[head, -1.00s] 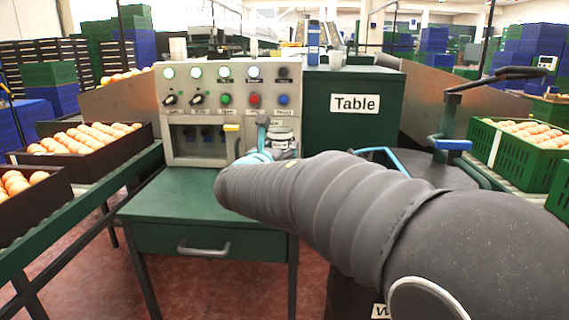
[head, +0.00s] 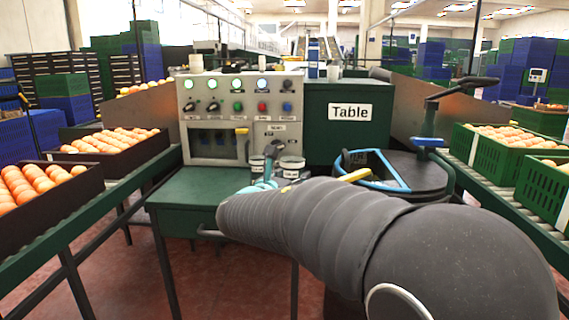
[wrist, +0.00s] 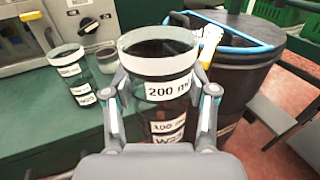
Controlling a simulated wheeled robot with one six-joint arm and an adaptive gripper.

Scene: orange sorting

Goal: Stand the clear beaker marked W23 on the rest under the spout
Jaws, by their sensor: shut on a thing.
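In the wrist view, my gripper (wrist: 163,88) is shut on a clear beaker (wrist: 160,66) with a pale rim band and labels reading 200 ml, 100 ml and, partly cut off, W23. It looks upright, in front of the green table's edge. A second clear beaker (wrist: 79,78) with a partly readable label stands on the green table at left, apart from my gripper. In the head view, my arm hides most of the gripper and the held beaker. A dark spout-like part (head: 272,149) shows above the gripper area at the panel's right side. I cannot make out the rest under it.
The control panel (head: 240,82) with lamps and knobs stands at the back of the green table (head: 185,190). A dark round bin (head: 415,165) with a blue-edged opening is at right. Orange crates flank both sides.

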